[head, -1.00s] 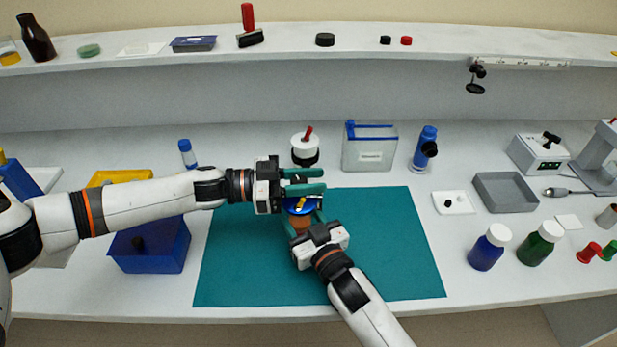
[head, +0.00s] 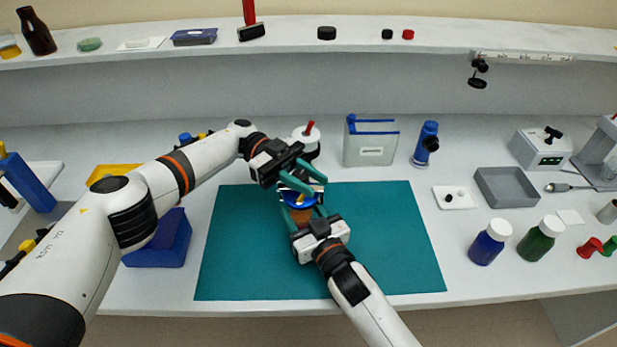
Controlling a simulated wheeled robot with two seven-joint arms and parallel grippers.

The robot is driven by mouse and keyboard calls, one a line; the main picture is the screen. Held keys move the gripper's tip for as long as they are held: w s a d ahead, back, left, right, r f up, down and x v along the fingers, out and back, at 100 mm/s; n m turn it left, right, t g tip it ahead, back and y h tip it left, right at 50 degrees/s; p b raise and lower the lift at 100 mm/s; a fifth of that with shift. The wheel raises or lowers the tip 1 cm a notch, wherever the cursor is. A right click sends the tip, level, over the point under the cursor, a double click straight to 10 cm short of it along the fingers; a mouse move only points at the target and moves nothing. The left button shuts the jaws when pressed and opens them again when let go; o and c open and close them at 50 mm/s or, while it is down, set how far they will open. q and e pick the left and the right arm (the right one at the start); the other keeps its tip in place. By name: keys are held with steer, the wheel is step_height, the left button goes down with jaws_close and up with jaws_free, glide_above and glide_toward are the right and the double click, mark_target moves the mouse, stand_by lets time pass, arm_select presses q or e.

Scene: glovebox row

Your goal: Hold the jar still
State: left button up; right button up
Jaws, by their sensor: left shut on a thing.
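The jar (head: 301,216) is orange-brown with a blue lid (head: 297,199) bearing a yellow mark, and it stands upright over the teal mat (head: 390,240). My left gripper (head: 317,186) reaches in from the upper left, its green fingers closed at the lid; they partly hide its top. My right gripper (head: 303,211) comes from the front, with one finger on each side of the jar body, and appears closed on it. The jar's base is hidden behind the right gripper.
A white-topped pot (head: 308,146) and a clear blue-lidded container (head: 370,148) stand behind the mat. A blue bin (head: 165,245) is at left under my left arm. Blue (head: 488,243) and green (head: 540,240) bottles stand at right. The mat's right part is clear.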

arm_select(q)
steer(key=shift+s+m+g+y, duration=0.1)
steer(key=shift+m+g+y, duration=0.3)
steer(key=shift+g+y, duration=0.1)
steer(key=o, duration=1)
steer(key=shift+a+r, duration=0.1)
step_height(320, 180, up, 10)
steer(key=shift+f, duration=0.1)
